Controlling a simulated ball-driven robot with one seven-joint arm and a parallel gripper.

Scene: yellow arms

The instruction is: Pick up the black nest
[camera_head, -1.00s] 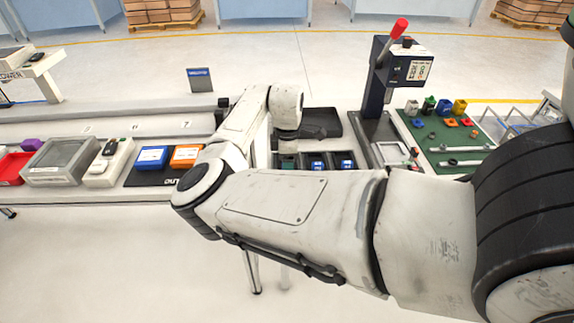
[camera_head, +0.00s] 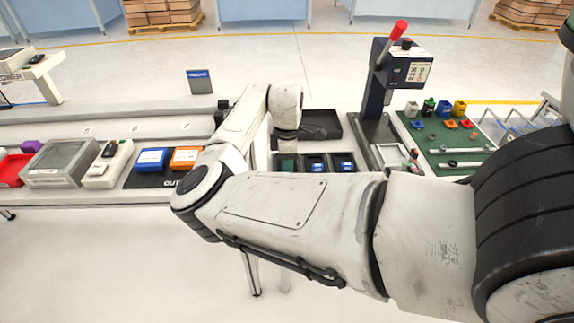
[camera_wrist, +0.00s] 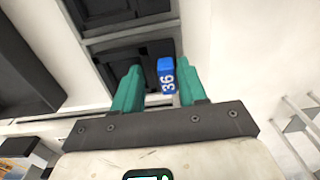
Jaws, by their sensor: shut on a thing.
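The black nest (camera_wrist: 150,72) lies between the two teal fingers of my gripper (camera_wrist: 158,78) in the wrist view. A blue tag (camera_wrist: 167,76) marked 36 sits at its right side, close to the right finger. My gripper is shut on the nest. Another dark nest (camera_wrist: 105,10) lies beyond a grey divider. In the head view, dark nests (camera_head: 315,157) with blue tags stand in a row at the table's front edge. My white arm reaches over them, and teal shows at the leftmost one. My arm hides most of the hand there.
An empty black tray (camera_head: 322,122) lies behind the row. A press with a red handle (camera_head: 399,32) stands to the right, beside a green board (camera_head: 450,140) with small parts. Blue (camera_head: 152,157) and orange (camera_head: 187,155) boxes sit to the left.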

